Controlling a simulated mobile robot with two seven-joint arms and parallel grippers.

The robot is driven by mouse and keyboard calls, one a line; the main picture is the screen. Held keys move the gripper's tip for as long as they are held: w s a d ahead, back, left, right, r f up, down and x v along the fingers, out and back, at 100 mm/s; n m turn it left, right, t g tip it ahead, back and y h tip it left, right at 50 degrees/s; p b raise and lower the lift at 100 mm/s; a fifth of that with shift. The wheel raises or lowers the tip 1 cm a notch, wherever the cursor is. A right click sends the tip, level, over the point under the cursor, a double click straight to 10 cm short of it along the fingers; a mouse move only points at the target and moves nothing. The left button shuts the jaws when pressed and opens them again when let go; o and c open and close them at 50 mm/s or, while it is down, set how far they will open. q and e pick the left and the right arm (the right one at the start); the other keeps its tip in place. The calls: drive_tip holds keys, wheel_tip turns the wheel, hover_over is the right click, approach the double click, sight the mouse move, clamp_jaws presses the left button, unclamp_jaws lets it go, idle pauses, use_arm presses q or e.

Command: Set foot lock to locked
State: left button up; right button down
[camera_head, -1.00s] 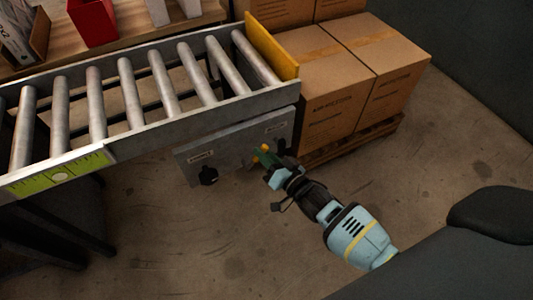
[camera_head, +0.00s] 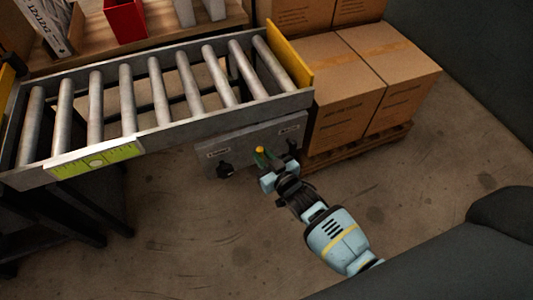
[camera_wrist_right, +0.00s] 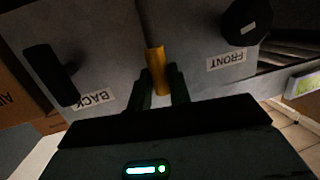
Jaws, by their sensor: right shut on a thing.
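A grey panel (camera_head: 250,137) hangs under the near side of the roller conveyor. In the right wrist view, the panel (camera_wrist_right: 198,40) carries a grey lever with a yellow grip (camera_wrist_right: 157,70), between a black knob labelled FRONT (camera_wrist_right: 243,22) and a black handle labelled BACK (camera_wrist_right: 48,72). My right gripper (camera_wrist_right: 160,88) is shut on the yellow grip, one dark finger on each side. In the head view, my right gripper (camera_head: 263,160) is at the panel, and the yellow tip (camera_head: 260,150) shows at its fingers. No lock label is readable. My left gripper is not in view.
The roller conveyor (camera_head: 126,150) runs above the panel, with a yellow end plate (camera_head: 289,55). Cardboard boxes (camera_head: 345,105) stand on a pallet (camera_head: 360,145) close to the right. A shelf with a red bin (camera_head: 126,20) is behind. The floor in front is clear.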

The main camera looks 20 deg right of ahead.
drive_tip(key=shift+a, duration=0.15)
idle(0.3)
drive_tip(key=c, duration=1.3)
unclamp_jaws()
drive_tip(key=p+v, duration=0.3)
drive_tip(key=v, duration=0.5)
